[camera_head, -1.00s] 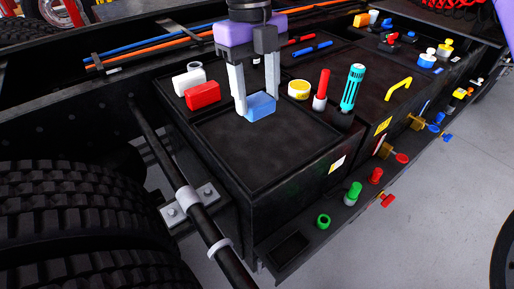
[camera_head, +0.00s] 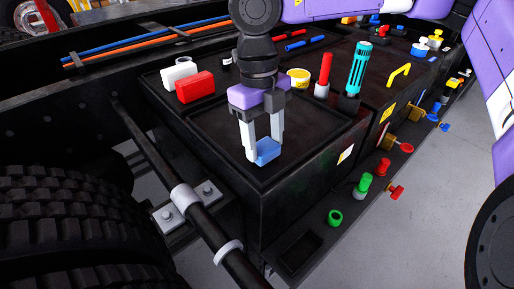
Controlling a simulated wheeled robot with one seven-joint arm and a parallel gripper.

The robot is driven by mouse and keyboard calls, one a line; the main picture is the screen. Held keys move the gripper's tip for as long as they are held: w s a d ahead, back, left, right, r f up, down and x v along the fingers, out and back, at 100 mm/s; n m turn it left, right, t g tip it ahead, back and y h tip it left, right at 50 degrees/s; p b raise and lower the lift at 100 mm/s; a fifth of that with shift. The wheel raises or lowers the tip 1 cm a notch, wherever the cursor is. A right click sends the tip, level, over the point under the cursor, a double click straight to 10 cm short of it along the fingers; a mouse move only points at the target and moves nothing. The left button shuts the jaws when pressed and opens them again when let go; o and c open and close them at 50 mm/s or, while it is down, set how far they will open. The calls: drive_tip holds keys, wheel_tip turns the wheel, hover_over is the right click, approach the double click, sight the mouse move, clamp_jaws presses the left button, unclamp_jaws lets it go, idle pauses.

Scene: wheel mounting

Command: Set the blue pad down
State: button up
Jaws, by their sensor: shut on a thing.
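The blue pad (camera_head: 267,152) is a small light-blue block between the fingertips of my gripper (camera_head: 264,153). My gripper points down and is shut on the pad. The pad is over the front part of the black recessed box top (camera_head: 215,135), near its front corner. I cannot tell whether the pad touches the surface or hangs just above it.
Behind the gripper stand a red block (camera_head: 195,88), a white roll (camera_head: 179,74), a yellow-white tape roll (camera_head: 299,78), a red marker (camera_head: 324,75) and a teal tool (camera_head: 356,70). A black pipe (camera_head: 155,155) runs along the left. The recessed top around the pad is clear.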

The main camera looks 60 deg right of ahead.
sight(260, 142)
drive_tip(key=shift+f, duration=0.45)
drive_tip(key=shift+f, duration=0.2)
drive_tip(key=o, duration=1.2)
drive_tip(key=r+p, duration=0.2)
drive_tip(key=r, duration=0.2)
drive_tip(key=w+r+p, duration=0.1)
drive_tip(key=r+p, duration=0.1)
drive_tip(key=r, duration=0.2)
drive_tip(key=r+p, duration=0.2)
drive_tip(key=r, duration=0.2)
drive_tip(key=shift+w+d+r, duration=0.15)
drive_tip(key=shift+d, duration=0.1)
